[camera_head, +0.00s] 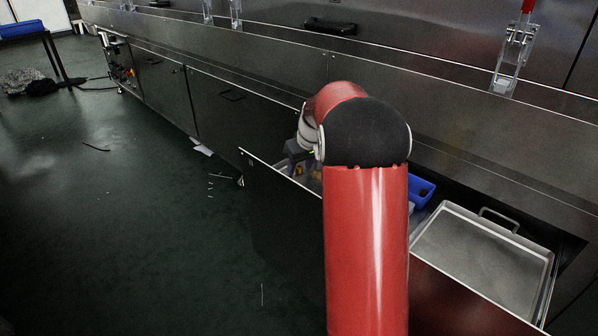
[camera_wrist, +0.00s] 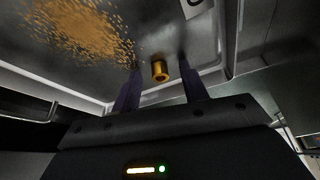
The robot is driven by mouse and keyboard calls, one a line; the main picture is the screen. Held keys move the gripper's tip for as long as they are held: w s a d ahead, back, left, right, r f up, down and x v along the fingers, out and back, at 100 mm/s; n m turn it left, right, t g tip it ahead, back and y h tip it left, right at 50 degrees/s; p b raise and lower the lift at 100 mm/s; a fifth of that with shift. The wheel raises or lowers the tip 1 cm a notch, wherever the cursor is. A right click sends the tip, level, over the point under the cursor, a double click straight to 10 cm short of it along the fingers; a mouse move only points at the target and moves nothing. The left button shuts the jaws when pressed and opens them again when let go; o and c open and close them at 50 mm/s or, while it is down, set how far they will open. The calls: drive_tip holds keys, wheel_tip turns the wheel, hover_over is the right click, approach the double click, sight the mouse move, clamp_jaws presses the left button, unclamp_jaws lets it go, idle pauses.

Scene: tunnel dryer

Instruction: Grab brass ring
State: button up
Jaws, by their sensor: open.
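The brass ring (camera_wrist: 159,71), a short gold-coloured cylinder with a dark hole in its end, shows in the wrist view on a grey metal surface. My gripper (camera_wrist: 160,64) is open, with one dark finger to each side of the ring in the picture. Gaps show between the ring and both fingers; I cannot tell how far the fingertips are above the surface. In the head view my red arm reaches into an open drawer (camera_head: 276,170) and hides most of the gripper and the ring's area.
Orange-brown grains (camera_wrist: 80,28) lie scattered left of the ring in the wrist view. The green floor at left is mostly clear.

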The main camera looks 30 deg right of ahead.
drive_tip(key=shift+r, duration=0.1)
drive_tip(key=shift+c, duration=0.4)
clamp_jaws()
